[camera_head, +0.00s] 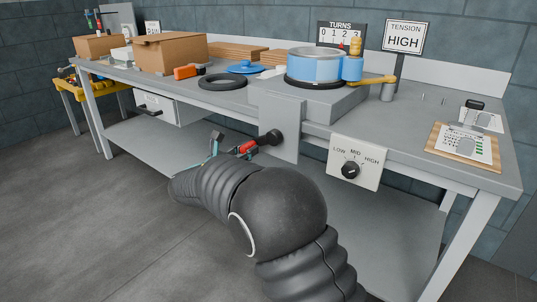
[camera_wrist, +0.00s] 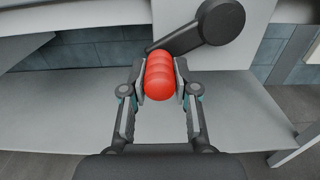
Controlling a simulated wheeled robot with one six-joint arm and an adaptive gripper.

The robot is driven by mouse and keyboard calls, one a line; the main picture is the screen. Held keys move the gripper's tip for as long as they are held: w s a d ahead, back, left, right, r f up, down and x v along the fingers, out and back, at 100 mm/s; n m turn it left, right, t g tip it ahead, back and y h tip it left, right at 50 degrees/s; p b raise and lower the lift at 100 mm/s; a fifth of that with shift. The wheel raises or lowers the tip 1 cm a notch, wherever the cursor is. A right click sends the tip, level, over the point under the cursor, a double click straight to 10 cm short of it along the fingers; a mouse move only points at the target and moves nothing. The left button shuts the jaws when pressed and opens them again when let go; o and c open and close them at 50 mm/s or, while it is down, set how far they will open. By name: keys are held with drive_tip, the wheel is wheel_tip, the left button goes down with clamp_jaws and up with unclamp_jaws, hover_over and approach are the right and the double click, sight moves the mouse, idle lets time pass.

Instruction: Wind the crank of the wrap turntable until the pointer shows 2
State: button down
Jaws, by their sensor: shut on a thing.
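The wrap turntable (camera_head: 316,82) stands on the bench with a blue drum on its round black-edged base. Its crank arm (camera_wrist: 178,36) is black and runs from a round hub (camera_wrist: 221,20) on the grey front plate (camera_head: 279,118). The red ribbed crank handle (camera_wrist: 160,77) is at the arm's left end, and it also shows in the head view (camera_head: 247,147). My gripper (camera_wrist: 160,84) is shut on the red handle, one finger on each side. The TURNS board (camera_head: 341,36) shows 0, 1, 2, 3. A small red pointer is on it, its exact reading too small to tell.
A LOW-MID-HIGH dial box (camera_head: 354,166) hangs on the bench front, right of the crank. Cardboard boxes (camera_head: 172,53) and a black ring (camera_head: 222,82) lie left. A lower shelf (camera_head: 150,146) runs beneath.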

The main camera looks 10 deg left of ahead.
drive_tip(key=d+f+b, duration=0.1)
drive_tip(key=s+d+f+b, duration=0.1)
drive_tip(key=d, duration=0.1)
drive_tip(key=shift+f, duration=0.1)
idle(0.3)
drive_tip(key=shift+s+d+f+b, duration=0.2)
drive_tip(key=shift+d+f+b, duration=0.1)
drive_tip(key=shift+d, duration=0.25)
drive_tip(key=c, duration=1)
unclamp_jaws()
drive_tip(key=shift+r, duration=0.1)
drive_tip(key=shift+c, duration=0.2)
drive_tip(key=shift+s, duration=0.1)
drive_tip(key=shift+a, duration=0.1)
